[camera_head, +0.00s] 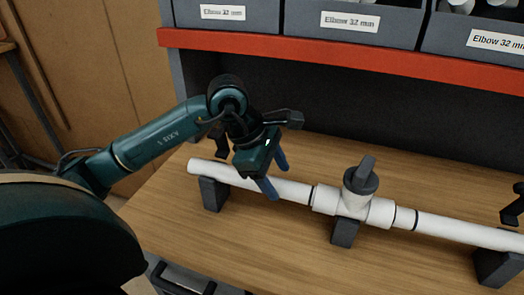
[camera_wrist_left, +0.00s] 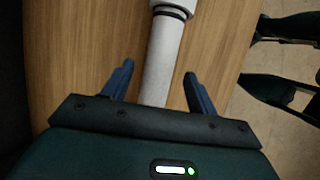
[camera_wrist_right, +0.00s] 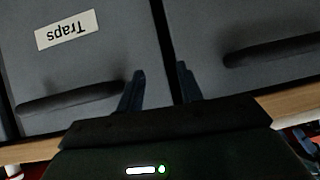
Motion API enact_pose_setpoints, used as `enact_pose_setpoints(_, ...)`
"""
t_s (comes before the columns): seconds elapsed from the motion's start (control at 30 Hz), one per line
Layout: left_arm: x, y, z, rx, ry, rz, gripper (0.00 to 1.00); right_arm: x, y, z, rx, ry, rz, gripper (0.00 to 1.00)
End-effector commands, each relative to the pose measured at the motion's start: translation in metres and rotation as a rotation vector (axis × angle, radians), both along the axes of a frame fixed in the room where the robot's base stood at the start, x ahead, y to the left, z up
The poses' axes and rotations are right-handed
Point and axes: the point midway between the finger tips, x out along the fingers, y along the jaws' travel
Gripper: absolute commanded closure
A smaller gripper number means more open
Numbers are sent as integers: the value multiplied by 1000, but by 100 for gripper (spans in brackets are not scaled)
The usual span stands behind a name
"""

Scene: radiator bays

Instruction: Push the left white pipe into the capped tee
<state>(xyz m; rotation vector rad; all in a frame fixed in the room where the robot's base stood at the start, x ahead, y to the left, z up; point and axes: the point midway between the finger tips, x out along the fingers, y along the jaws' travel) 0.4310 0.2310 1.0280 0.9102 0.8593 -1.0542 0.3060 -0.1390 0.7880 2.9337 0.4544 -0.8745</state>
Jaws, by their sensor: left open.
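The left white pipe (camera_head: 222,172) lies along the workbench on a dark block (camera_head: 213,194). Its right end meets the white capped tee (camera_head: 350,204), with a black ring (camera_head: 312,195) near the joint; how deep it sits is unclear. The tee has a grey cap with an upright tab and stands on another dark block. My left gripper (camera_head: 275,174) is open, its blue fingers at the pipe, left of the tee. In the left wrist view the pipe (camera_wrist_left: 158,72) runs between the fingers without visible contact. My right gripper (camera_wrist_right: 161,68) is open and empty, facing grey bins.
A right white pipe (camera_head: 455,228) extends from the tee onto a dark block (camera_head: 497,267). Behind is a red shelf edge (camera_head: 340,60) with grey labelled bins (camera_head: 345,22) above. The wooden bench (camera_head: 270,245) is clear in front of the pipes.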

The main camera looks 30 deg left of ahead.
Motion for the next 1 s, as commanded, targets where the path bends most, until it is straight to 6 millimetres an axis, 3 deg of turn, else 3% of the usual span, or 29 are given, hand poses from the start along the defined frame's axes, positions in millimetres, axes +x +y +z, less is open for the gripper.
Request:
enact_pose_setpoints(0.2, -13, 18, 46, 2, -7, 2, 42, 1, 2, -2, 3, -9, 5, 64)
enact_pose_setpoints(0.43, -23, 30, 82, -2, -4, 2, 42, 2, 3, 3, 7, -22, 10, 64)
enact_pose_setpoints(0.6, -27, 33, 92, -1, -1, 0, 42, 1, 4, 3, 8, -22, 12, 64)
enact_pose_setpoints(1.0, -27, 34, 92, -2, 0, 0, 42, -2, 4, -1, 7, -12, 13, 64)
